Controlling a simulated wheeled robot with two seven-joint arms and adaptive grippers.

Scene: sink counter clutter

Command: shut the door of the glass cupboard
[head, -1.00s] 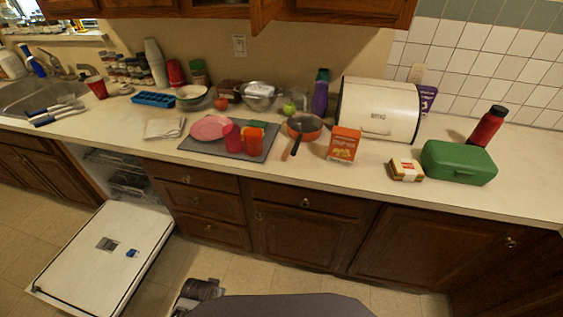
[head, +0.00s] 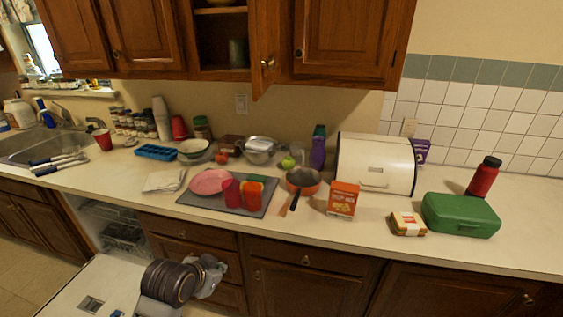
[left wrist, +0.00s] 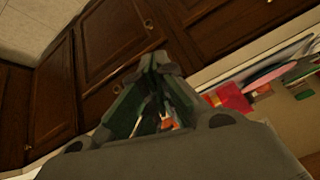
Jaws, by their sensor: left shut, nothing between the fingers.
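The cupboard above the counter stands open, and its wooden door (head: 266,45) swings out toward me on the right side of the opening. A small knob shows on the door. Inside the cupboard (head: 222,74) a greenish cup (head: 237,53) stands on the lower shelf, and part of a bowl (head: 221,2) shows above. My left gripper (head: 213,270) is low in front of the counter drawers, well below the door and apart from it. In the left wrist view its fingers (left wrist: 160,68) are together and empty. My right gripper is not in view.
The counter holds a grey mat (head: 250,206) with a pink plate (head: 210,181) and red cups, a pan (head: 303,181), a cream bread box (head: 375,165) and a green box (head: 460,214). Air before the cupboard is clear.

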